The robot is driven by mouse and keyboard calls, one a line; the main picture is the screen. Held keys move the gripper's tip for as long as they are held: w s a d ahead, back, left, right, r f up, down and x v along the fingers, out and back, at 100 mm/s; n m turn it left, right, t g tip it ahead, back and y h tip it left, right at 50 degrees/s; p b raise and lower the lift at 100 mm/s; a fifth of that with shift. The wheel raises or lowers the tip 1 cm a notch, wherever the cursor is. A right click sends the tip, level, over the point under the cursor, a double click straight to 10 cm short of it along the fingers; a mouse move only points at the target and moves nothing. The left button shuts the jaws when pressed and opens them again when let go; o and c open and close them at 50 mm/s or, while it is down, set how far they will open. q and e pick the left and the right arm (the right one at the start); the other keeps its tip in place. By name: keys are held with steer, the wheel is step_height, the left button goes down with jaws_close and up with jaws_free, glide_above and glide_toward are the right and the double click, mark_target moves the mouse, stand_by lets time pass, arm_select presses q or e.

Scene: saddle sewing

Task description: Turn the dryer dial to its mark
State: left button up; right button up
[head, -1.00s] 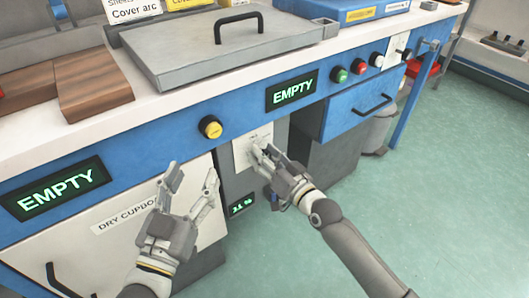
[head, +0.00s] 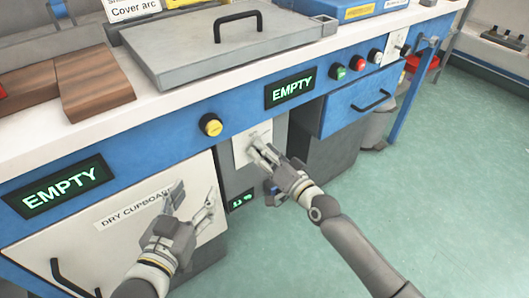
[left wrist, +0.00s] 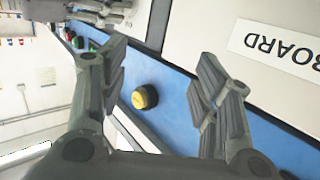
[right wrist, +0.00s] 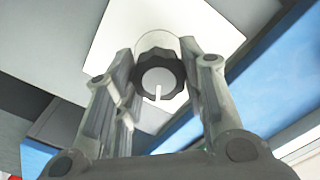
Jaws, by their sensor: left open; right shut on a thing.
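The dryer dial (right wrist: 158,78) is a black scalloped knob with a pale grey face and a white pointer line. In the right wrist view the pointer aims down. The dial sits on a white plate (right wrist: 112,42), which shows in the head view (head: 240,153) on the grey panel. My right gripper (head: 258,148) is shut on the dial, one finger on each side; its fingers hide most of the dial in the head view. A small green display (head: 241,199) is below; its digits are too small to read surely. My left gripper (head: 192,193) is open and empty before the cupboard front.
A yellow button (head: 211,125) is on the blue front rail, between the two EMPTY displays (head: 60,187) (head: 290,88). The DRY CUPBOARD door (head: 110,245) is behind my left gripper. An open blue drawer (head: 360,103) juts out at right. The green floor (head: 440,200) is clear.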

steer(key=o, duration=1)
steer(key=v, duration=1.2)
